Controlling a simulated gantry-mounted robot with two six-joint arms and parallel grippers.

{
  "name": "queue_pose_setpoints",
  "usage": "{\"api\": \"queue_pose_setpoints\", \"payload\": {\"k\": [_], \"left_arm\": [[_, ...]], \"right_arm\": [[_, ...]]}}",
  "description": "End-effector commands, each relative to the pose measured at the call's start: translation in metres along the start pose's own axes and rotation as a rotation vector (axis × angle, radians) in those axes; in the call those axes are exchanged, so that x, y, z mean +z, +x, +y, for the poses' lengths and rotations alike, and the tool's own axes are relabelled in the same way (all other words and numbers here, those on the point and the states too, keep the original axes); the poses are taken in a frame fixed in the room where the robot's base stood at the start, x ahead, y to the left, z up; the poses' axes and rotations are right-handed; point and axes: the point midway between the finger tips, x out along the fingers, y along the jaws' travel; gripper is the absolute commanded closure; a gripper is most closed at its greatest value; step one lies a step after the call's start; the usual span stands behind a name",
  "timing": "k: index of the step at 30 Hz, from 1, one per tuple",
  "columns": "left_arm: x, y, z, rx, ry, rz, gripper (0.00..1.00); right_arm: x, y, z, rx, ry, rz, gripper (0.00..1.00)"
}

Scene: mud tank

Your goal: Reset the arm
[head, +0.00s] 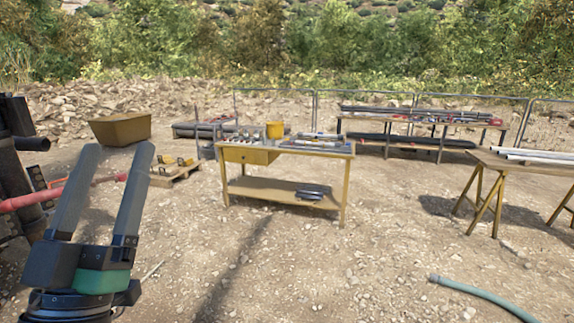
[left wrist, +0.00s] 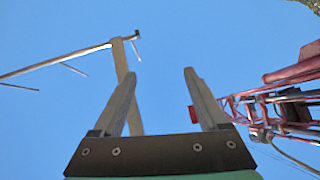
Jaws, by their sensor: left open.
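My left gripper (head: 118,150) stands at the lower left of the head view. Its two long grey fingers point up and are apart, with nothing between them. In the left wrist view the same gripper (left wrist: 158,78) shows open fingers against blue sky. My right gripper is not in either view.
A yellow workbench (head: 285,190) with tools and a yellow bucket (head: 274,130) stands mid-scene. A trestle table with pipes (head: 530,155) is at right, a pipe rack (head: 420,120) behind. A green hose (head: 480,293) lies lower right. A red lattice mast (left wrist: 250,105) shows in the wrist view.

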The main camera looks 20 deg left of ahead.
Motion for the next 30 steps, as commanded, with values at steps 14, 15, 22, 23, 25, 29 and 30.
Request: {"api": "queue_pose_setpoints", "payload": {"k": [14,15,22,23,25,29,30], "left_arm": [[-0.183,0.112,0.097,0.224,-0.176,-0.007,0.24],[-0.196,0.127,0.098,0.223,-0.176,-0.007,0.24],[-0.273,0.21,0.102,0.222,-0.176,-0.008,0.24],[-0.282,0.22,0.103,0.222,-0.176,-0.008,0.24],[-0.3,0.24,0.104,0.222,-0.176,-0.009,0.24],[-0.32,0.263,0.105,0.221,-0.176,-0.009,0.24],[-0.323,0.266,0.105,0.221,-0.176,-0.009,0.24]], "right_arm": [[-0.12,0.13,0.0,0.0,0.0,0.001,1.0],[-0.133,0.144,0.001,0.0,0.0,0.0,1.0],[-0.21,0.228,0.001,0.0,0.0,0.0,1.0],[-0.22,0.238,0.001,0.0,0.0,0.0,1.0],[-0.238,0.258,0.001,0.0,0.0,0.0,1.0],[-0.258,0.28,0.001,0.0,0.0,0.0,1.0],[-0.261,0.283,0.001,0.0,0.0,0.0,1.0]]}}
